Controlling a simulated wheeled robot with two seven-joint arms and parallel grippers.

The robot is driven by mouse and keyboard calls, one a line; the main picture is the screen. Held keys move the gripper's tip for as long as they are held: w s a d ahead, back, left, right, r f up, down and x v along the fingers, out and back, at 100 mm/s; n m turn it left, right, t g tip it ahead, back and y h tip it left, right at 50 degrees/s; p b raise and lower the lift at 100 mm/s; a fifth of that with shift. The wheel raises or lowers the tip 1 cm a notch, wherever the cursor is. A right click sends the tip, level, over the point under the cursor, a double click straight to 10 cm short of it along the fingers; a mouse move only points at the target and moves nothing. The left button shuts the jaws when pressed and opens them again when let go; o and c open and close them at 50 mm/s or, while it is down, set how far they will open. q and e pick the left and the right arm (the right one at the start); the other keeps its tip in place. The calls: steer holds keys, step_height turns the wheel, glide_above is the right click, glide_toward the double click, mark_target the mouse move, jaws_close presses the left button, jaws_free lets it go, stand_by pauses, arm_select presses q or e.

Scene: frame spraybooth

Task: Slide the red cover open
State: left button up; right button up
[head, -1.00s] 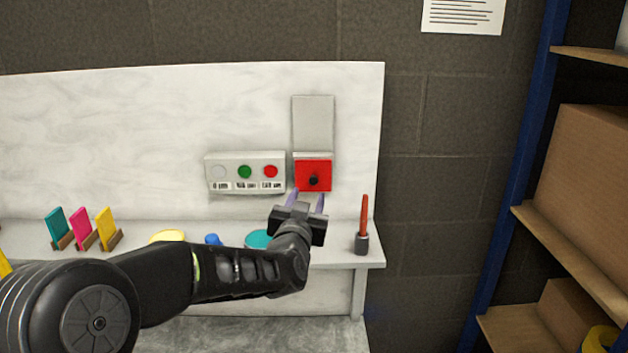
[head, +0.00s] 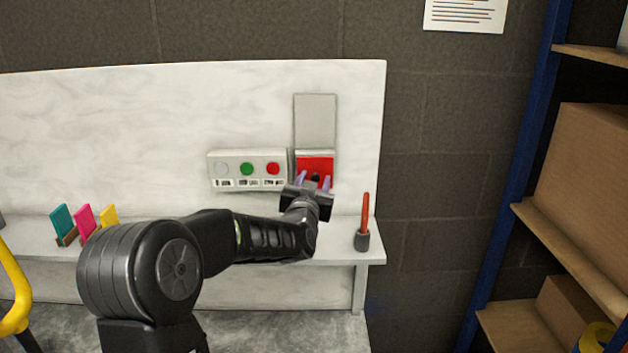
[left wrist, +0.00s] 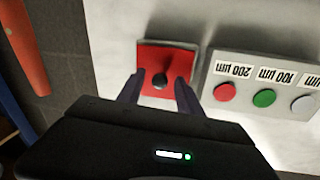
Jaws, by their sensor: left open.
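The red cover (head: 316,164) is a flat red square on the white back panel, below a grey plate (head: 315,121). A small black knob (left wrist: 160,81) stands out from the red cover (left wrist: 178,59) in the left wrist view. My left gripper (head: 314,183) is open in front of the lower part of the cover and partly hides it and the knob. In the left wrist view, the fingers of my left gripper (left wrist: 158,92) lie on either side of the knob. I cannot tell whether they touch it. My right gripper is not in view.
A button box (head: 247,169) with grey, green and red buttons sits just left of the cover. A red stick in a dark holder (head: 362,240) stands on the ledge to the right. Coloured cards (head: 84,222) stand at the left. A shelf (head: 572,245) is at far right.

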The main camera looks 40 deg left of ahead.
arm_select(q)
jaws_close()
stand_by(0.4)
stand_by(1.0)
